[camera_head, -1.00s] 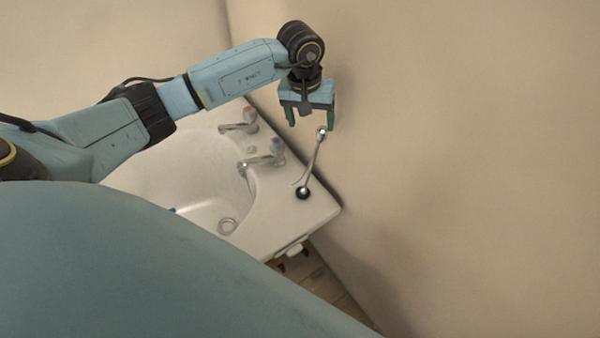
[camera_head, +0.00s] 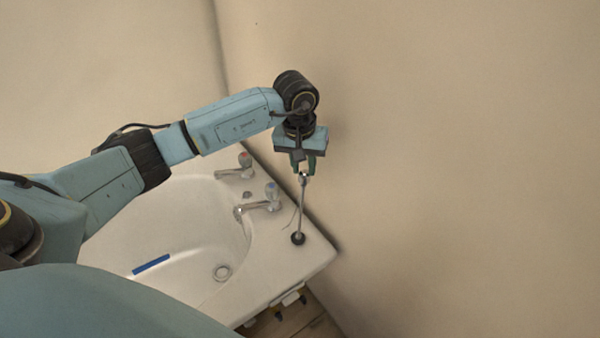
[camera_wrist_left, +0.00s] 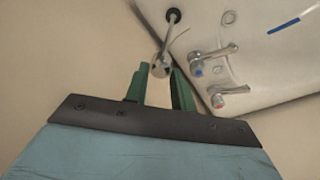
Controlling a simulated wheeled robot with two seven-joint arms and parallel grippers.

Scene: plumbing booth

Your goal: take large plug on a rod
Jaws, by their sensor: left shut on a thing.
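The large plug on a rod stands upright, its black plug end (camera_head: 298,239) on the corner of the white sink and its shiny rod (camera_head: 300,207) rising to a metal knob at the top. My left gripper (camera_head: 304,175) is shut on the knob from above, with its green fingers on either side. In the left wrist view the knob (camera_wrist_left: 161,68) shows at the tips of the green fingers (camera_wrist_left: 162,72), and the black plug end (camera_wrist_left: 173,15) is beyond it. My right gripper is not in view.
The sink (camera_head: 190,215) carries two taps, one red-marked (camera_head: 240,166) and one blue-marked (camera_head: 262,201), left of the rod. The beige wall (camera_head: 460,190) is close on the right.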

